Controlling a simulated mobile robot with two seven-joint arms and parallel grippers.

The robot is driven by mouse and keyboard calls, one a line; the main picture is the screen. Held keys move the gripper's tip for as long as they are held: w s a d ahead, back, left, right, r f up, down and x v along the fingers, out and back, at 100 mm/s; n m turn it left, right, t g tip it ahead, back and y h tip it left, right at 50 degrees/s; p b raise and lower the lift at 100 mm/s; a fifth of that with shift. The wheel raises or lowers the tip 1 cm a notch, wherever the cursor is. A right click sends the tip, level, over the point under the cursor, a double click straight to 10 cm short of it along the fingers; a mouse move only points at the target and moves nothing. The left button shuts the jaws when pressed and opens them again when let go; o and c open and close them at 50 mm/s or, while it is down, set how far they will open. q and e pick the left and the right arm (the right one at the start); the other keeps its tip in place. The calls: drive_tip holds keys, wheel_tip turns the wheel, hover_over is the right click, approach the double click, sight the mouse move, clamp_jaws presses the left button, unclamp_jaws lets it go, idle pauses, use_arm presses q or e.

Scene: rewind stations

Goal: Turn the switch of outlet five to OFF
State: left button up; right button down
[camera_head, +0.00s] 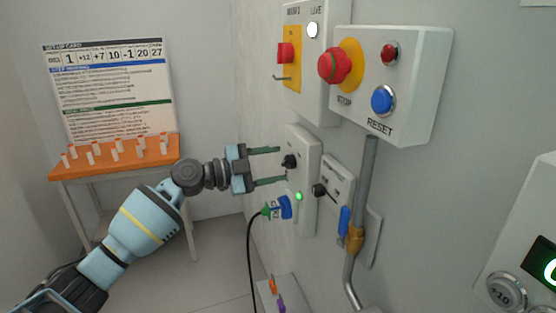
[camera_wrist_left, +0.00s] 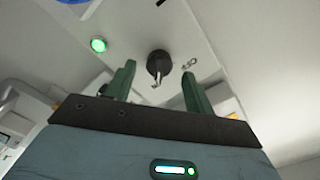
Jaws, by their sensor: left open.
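A pale outlet panel (camera_head: 307,162) is on the wall, with a black rotary switch (camera_head: 290,161), a lit green lamp (camera_head: 298,196) and a blue plug (camera_head: 285,207) below. I cannot read an outlet number on it. My left gripper (camera_head: 281,165) is open, with its two green fingers above and below the switch. In the left wrist view the black switch (camera_wrist_left: 159,64) shows beyond and between the fingertips (camera_wrist_left: 158,78), seemingly apart from them. The green lamp (camera_wrist_left: 98,45) is lit there too. My right gripper is not in view.
A second small panel with a black knob (camera_head: 319,190) is just right of the outlet panel. Above are a box with a red stop button (camera_head: 335,66) and blue RESET button (camera_head: 382,100), and a red switch (camera_head: 285,52). An orange table (camera_head: 75,172) stands at left. A black cable (camera_head: 249,260) hangs below.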

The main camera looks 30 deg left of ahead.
use_arm(q)
drive_tip(key=shift+x, duration=1.15)
